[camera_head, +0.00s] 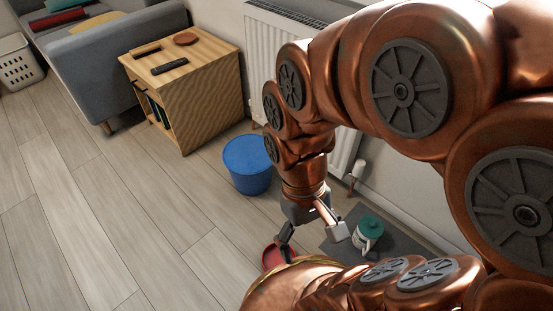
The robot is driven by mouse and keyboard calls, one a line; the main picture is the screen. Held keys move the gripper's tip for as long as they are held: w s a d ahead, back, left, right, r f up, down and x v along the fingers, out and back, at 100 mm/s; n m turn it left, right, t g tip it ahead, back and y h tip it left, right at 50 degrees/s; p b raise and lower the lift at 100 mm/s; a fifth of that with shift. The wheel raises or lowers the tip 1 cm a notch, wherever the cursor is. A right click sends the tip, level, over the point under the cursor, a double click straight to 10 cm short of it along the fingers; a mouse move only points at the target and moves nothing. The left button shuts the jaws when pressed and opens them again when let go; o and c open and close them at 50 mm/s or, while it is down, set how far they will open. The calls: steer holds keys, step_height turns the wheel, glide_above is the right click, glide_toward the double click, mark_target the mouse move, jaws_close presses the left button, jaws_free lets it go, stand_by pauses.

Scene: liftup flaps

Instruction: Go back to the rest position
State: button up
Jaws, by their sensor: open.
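My copper-coloured arm arches across the right half of the head camera view and reaches down toward the floor. My gripper (312,246) is at its lower end, open, with its fingers spread and nothing seen between them. A red object (270,257), perhaps a bowl, lies just below and left of the fingers, partly hidden by them and by my arm. I cannot tell whether the fingers touch it.
A blue bucket (247,168) stands left of my gripper. A teal-lidded white container (368,232) stands on a dark mat (398,238) to the right. A wooden cabinet (205,105), radiator (262,55) and grey sofa (120,70) are behind.

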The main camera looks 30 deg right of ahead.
step_height(320, 180, up, 38)
steer(key=w+t+p, duration=0.1)
steer(key=t+p, duration=0.1)
steer(key=p, duration=3.3)
steer(key=shift+w+d+f, duration=0.15)
steer(key=shift+w+f, duration=0.05)
steer(key=shift+w, duration=0.15)
steer(key=shift+f, duration=0.1)
